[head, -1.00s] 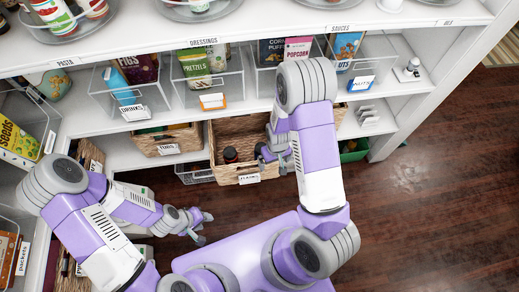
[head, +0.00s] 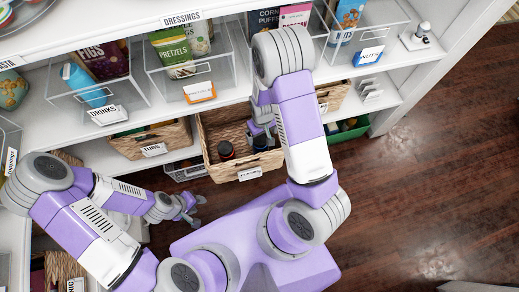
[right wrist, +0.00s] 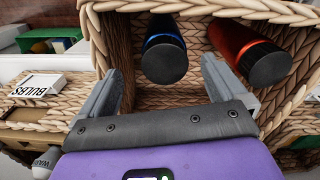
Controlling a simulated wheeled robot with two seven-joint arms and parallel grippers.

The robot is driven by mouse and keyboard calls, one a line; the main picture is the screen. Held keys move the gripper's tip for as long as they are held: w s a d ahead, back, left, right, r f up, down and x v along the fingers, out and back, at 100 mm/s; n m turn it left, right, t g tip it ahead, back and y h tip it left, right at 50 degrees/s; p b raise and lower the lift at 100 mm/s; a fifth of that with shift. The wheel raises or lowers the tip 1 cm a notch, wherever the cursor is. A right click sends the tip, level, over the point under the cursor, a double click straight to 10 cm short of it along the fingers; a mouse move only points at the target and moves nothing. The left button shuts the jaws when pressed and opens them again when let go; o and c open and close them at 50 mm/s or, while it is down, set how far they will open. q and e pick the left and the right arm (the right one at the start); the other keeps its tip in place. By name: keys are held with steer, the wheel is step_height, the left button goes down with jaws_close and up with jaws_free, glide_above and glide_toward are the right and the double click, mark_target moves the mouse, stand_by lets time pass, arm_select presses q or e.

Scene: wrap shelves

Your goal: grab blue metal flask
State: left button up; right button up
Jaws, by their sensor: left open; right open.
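The blue metal flask (right wrist: 165,52) with a black cap stands in a woven basket (head: 216,167) on the lower shelf. In the head view it shows only as a dark bluish shape (head: 261,145) beside my gripper. My right gripper (right wrist: 160,72) is open; its fingers are on either side of the flask's cap in the picture, with gaps on both sides. I cannot tell how deep the fingertips reach. In the head view my right gripper (head: 264,127) is partly hidden by its arm. My left gripper (head: 192,208) is open and empty, low in front of the shelves.
The woven basket labelled tubs (head: 138,147) is to the left, and a green bin (head: 347,130) to the right. The shelf edge (head: 130,125) lies above.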

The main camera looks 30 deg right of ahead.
mark_target(260, 148)
steer(key=f+b, duration=0.1)
steer(key=f, duration=0.1)
steer(key=f+b, duration=0.1)
steer(key=f, duration=0.2)
steer(key=f+b, duration=0.1)
steer(key=f, duration=0.2)
steer(key=shift+w+a, duration=0.2)
steer(key=shift+a, duration=0.05)
steer(key=shift+r, duration=0.1)
steer(key=c, duration=1.7)
